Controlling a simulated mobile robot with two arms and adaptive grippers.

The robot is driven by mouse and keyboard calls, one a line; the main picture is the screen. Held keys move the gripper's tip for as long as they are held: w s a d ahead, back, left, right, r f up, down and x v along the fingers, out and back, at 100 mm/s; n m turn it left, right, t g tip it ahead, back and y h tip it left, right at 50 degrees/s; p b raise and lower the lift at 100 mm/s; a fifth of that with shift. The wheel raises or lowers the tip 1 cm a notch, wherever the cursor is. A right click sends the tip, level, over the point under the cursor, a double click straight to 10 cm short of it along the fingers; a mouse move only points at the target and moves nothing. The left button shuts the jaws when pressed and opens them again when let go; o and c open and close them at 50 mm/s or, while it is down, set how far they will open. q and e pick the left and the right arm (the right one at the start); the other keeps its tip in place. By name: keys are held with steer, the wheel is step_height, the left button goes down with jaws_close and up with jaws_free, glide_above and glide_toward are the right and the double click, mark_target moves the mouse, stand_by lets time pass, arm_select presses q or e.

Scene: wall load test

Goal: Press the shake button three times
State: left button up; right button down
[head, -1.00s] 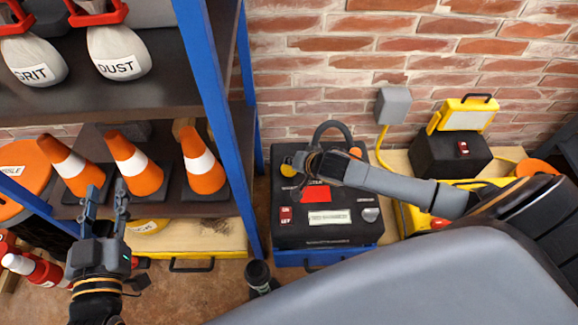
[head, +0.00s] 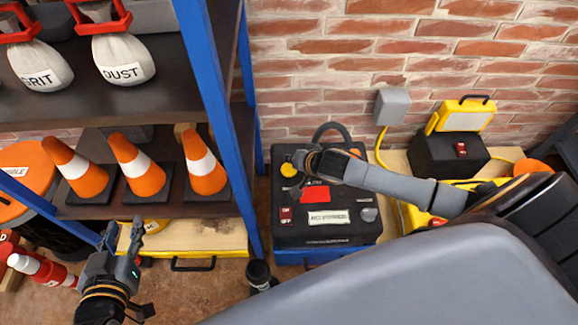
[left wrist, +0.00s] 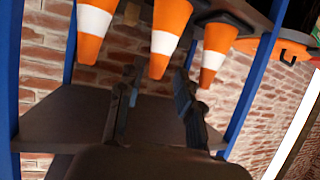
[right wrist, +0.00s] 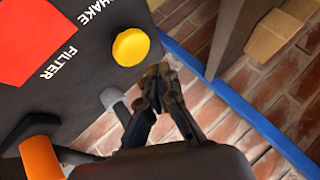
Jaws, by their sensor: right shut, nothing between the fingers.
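The yellow shake button (head: 289,170) sits on top of a black machine (head: 325,232), near its left edge. In the right wrist view the round yellow button (right wrist: 130,47) is beside the words SHAKE and FILTER. My right gripper (right wrist: 158,82) is shut and empty; its tips are close to the button's lower right in that view. I cannot tell whether they touch it. In the head view my right gripper (head: 297,159) is just above and right of the button. My left gripper (head: 122,236) is open and empty, in front of the shelf; it also shows in the left wrist view (left wrist: 157,80).
A blue-post shelf (head: 222,130) with orange cones (head: 137,166) and sacks (head: 122,58) stands at the left. A brick wall (head: 330,60) is behind the machine. A hose (head: 330,128) arches at its back. A work lamp (head: 465,115) stands at the right.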

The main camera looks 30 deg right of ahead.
mark_target(291, 170)
steer(key=shift+r+p, duration=0.6)
steer(key=shift+p, duration=0.05)
steer(key=shift+r, duration=0.2)
steer(key=shift+r+p, duration=0.35)
steer(key=shift+p, duration=0.35)
steer(key=shift+r+p, duration=0.6)
steer(key=shift+p, duration=0.15)
arm_select(q)
steer(key=s+a+f+g+y, duration=0.1)
steer(key=s+a+f+g, duration=0.1)
steer(key=s+f+g, duration=0.2)
steer(key=s+a+f+g+y, duration=0.1)
steer(key=s+a+f+g, duration=0.2)
steer(key=s, duration=0.7)
steer(key=shift+s+f+n+g+y, duration=0.15)
steer(key=shift+f+n+g+y, duration=0.2)
steer(key=shift+g, duration=0.85)
